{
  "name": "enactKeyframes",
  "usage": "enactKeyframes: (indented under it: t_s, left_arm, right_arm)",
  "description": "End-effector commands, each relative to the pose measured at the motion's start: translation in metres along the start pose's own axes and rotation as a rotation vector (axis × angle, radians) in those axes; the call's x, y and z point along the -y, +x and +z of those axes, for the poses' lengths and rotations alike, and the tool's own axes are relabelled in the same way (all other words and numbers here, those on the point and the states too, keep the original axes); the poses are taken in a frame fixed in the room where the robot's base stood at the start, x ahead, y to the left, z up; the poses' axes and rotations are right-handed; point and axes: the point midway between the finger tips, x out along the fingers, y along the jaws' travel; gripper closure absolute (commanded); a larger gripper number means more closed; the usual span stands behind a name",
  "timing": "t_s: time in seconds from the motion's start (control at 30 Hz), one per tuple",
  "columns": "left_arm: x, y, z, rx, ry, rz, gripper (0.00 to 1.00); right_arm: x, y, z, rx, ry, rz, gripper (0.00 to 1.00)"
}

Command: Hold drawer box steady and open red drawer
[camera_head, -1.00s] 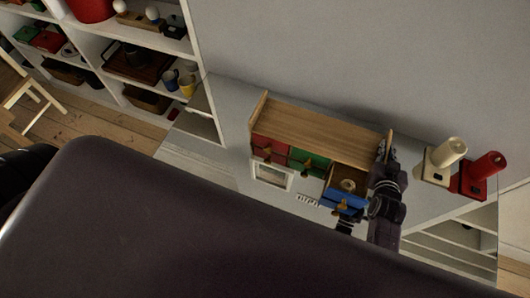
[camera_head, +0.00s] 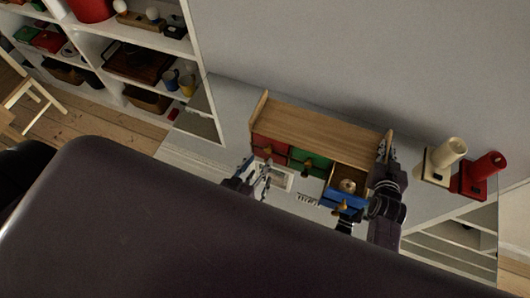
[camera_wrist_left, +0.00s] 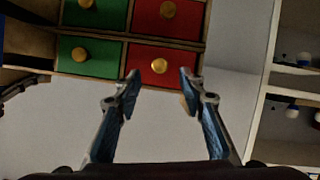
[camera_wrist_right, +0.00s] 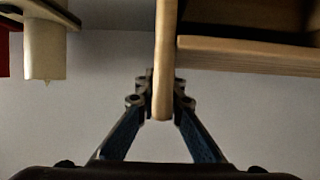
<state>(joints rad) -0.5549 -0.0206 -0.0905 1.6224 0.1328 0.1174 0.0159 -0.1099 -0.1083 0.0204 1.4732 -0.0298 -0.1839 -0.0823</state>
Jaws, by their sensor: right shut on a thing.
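The wooden drawer box (camera_head: 320,131) stands on a grey surface against the wall. Its red drawer (camera_head: 268,151) is shut, at the left end of the front. In the left wrist view the red drawer (camera_wrist_left: 160,64) has a round gold knob (camera_wrist_left: 159,66). My left gripper (camera_head: 256,172) is open in front of the red drawer; in the left wrist view its fingers are spread below and either side of the knob. My right gripper (camera_wrist_right: 160,101) is shut on the box's side panel (camera_wrist_right: 163,60) at its right end. The blue drawer (camera_head: 345,199) is pulled out with a round item inside.
A green drawer (camera_head: 309,163) is in the middle of the box front. A cream holder (camera_head: 447,153) and a red one (camera_head: 486,167) stand to the right. A white-framed item (camera_head: 283,179) lies before the box. Shelves (camera_head: 150,70) stand at the left.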

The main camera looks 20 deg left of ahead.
Motion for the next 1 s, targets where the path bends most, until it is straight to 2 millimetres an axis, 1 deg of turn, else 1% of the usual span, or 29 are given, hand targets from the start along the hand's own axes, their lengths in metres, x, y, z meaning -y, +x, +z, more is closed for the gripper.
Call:
enactKeyframes:
  t_s: [0.03, 0.1, 0.2, 0.3, 0.47, 0.73, 0.77, 1.0]
  left_arm:
    - [0.000, 0.011, -0.001, -0.002, 0.000, 0.000, 0.63]
    - [0.000, 0.022, -0.001, -0.002, 0.000, 0.000, 0.63]
    - [0.000, 0.036, -0.001, -0.002, -0.001, 0.000, 0.63]
    - [0.000, 0.046, 0.000, -0.001, -0.001, 0.000, 0.63]
    - [0.000, 0.054, 0.000, 0.000, -0.001, 0.000, 0.63]
    - [0.000, 0.055, 0.001, 0.001, -0.001, -0.001, 0.63]
    - [0.000, 0.055, 0.000, 0.001, -0.001, -0.001, 0.64]
    - [0.000, 0.055, 0.000, 0.001, -0.001, 0.000, 0.90]
  right_arm:
    - [0.000, 0.000, 0.000, 0.001, 0.000, 0.000, 1.00]
    - [0.000, 0.000, 0.000, 0.001, 0.000, 0.000, 1.00]
    - [0.000, 0.000, 0.000, 0.001, 0.000, 0.000, 1.00]
    - [0.000, 0.000, 0.000, 0.001, 0.000, 0.000, 1.00]
    - [0.000, 0.000, 0.000, 0.001, 0.000, 0.000, 1.00]
    - [0.000, 0.000, 0.001, 0.001, 0.000, 0.000, 1.00]
    - [0.000, 0.000, 0.001, 0.001, 0.000, 0.000, 1.00]
    - [0.000, 0.000, 0.001, 0.001, 0.000, 0.000, 1.00]
